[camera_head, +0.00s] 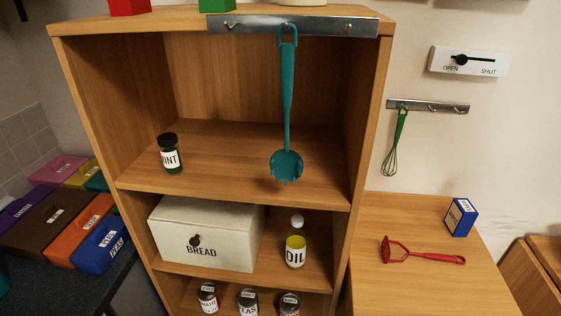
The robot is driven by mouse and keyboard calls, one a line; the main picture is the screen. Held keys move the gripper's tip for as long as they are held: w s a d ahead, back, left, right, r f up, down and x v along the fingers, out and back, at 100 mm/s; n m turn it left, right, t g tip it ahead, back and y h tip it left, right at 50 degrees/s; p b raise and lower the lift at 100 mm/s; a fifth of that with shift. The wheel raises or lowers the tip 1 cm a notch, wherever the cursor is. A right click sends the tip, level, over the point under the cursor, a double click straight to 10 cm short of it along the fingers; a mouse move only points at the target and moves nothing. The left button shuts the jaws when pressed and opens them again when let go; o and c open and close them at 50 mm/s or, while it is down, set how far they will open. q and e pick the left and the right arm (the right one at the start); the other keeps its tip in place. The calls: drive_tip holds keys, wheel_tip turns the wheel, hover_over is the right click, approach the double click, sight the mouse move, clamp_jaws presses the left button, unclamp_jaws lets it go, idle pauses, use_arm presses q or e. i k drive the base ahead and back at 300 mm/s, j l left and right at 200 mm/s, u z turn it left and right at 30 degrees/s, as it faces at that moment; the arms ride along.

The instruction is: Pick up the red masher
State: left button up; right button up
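The red masher (424,256) lies flat on the wooden tabletop (415,290) at the lower right. Its zigzag head points left and its handle points right, with the handle's end near the table's right side. Neither of my grippers shows in the head view, so I cannot see whether they hold anything.
A blue box (460,217) stands behind the masher. A wooden shelf unit (366,130) stands left of the table, with a teal spoon (287,90) hanging on its front. A green whisk (396,145) hangs on the wall. The tabletop's front is clear.

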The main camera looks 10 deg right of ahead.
sight(441, 257)
drive_tip(key=z, duration=1.15)
